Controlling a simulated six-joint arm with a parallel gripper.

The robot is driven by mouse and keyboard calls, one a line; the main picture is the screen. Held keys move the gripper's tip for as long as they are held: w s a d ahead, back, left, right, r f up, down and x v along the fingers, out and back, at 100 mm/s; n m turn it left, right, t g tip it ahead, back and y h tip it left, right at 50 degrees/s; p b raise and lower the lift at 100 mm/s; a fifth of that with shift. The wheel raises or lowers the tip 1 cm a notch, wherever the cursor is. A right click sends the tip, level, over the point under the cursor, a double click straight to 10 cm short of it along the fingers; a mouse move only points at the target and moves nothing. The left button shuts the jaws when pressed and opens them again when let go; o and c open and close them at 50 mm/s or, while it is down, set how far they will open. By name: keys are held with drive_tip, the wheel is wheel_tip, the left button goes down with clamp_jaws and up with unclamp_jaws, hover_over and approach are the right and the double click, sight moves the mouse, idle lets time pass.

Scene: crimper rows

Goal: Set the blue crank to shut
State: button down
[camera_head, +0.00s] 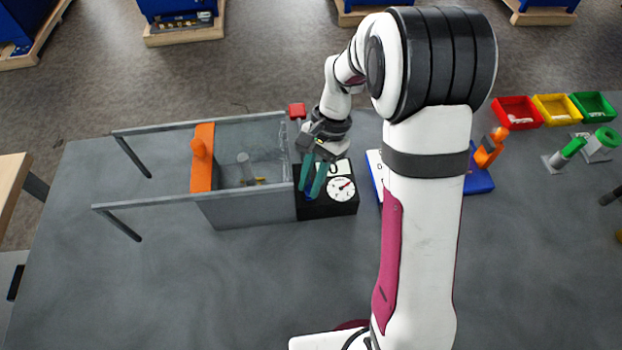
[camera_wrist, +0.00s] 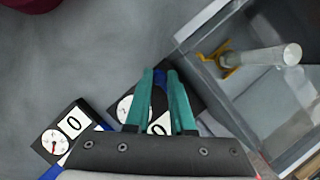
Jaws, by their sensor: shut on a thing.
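My gripper (camera_head: 312,188) has teal fingers and is over the black box (camera_head: 330,208) at the centre of the table. In the wrist view my gripper (camera_wrist: 166,85) is shut on a blue part, the blue crank (camera_wrist: 159,78), which shows only as a strip between the fingers. The black box bears a white dial (camera_head: 341,189) with a red needle and a white label marked 0 (camera_head: 342,168). The fingers cover most of the crank, so I cannot tell its exact angle. The dial is partly hidden by a finger in the wrist view.
A clear-walled case (camera_head: 245,212) with an orange front piece (camera_head: 203,170) stands against the box's left side. A second dial panel (camera_wrist: 58,135) is near on the other side. An orange handle (camera_head: 490,147) and coloured bins (camera_head: 517,112) are at right. The front table is clear.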

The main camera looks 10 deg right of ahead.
drive_tip(key=c, duration=0.8)
unclamp_jaws()
drive_tip(key=shift+o, duration=0.2)
